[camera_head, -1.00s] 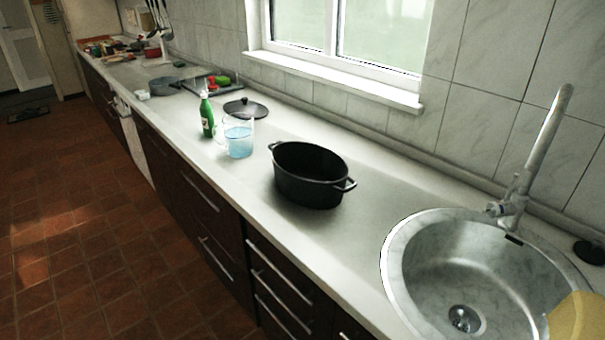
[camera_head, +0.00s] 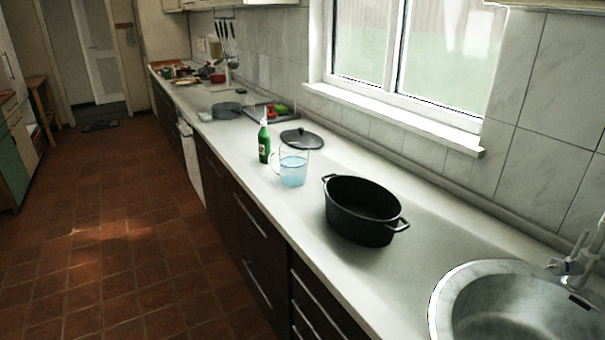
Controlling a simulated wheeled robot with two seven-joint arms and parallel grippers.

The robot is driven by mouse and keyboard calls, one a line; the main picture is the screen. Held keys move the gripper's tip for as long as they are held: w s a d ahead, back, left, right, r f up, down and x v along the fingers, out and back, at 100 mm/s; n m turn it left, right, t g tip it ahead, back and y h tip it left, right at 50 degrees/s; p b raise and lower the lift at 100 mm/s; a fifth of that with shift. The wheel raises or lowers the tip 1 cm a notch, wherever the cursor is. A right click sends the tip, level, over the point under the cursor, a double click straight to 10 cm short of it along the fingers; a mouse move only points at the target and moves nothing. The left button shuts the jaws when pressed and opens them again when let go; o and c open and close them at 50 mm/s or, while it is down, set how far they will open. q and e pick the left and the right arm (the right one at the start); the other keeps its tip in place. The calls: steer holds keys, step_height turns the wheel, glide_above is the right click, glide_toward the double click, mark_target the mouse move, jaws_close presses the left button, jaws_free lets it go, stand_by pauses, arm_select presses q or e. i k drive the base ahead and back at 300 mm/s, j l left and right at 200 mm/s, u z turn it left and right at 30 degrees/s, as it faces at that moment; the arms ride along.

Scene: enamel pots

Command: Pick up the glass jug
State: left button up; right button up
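The glass jug (camera_head: 293,170) stands upright on the white countertop (camera_head: 400,277), near its front edge. It is clear, with light blue liquid in its lower part, and its handle faces left. A green bottle (camera_head: 264,143) stands just behind it to the left. A black oval pot (camera_head: 362,211) stands to its right, a little nearer to me. Neither of my grippers is in view.
A black lid (camera_head: 301,138) lies behind the jug. A round metal sink (camera_head: 510,300) is at the lower right. A grey pan (camera_head: 227,109) and a tray with vegetables (camera_head: 281,109) lie farther along the counter. The tiled floor (camera_head: 110,250) at left is clear.

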mark_target(294, 157)
steer(key=i+j, duration=1)
steer(key=z, duration=1.3)
steer(key=i+j, duration=0.05)
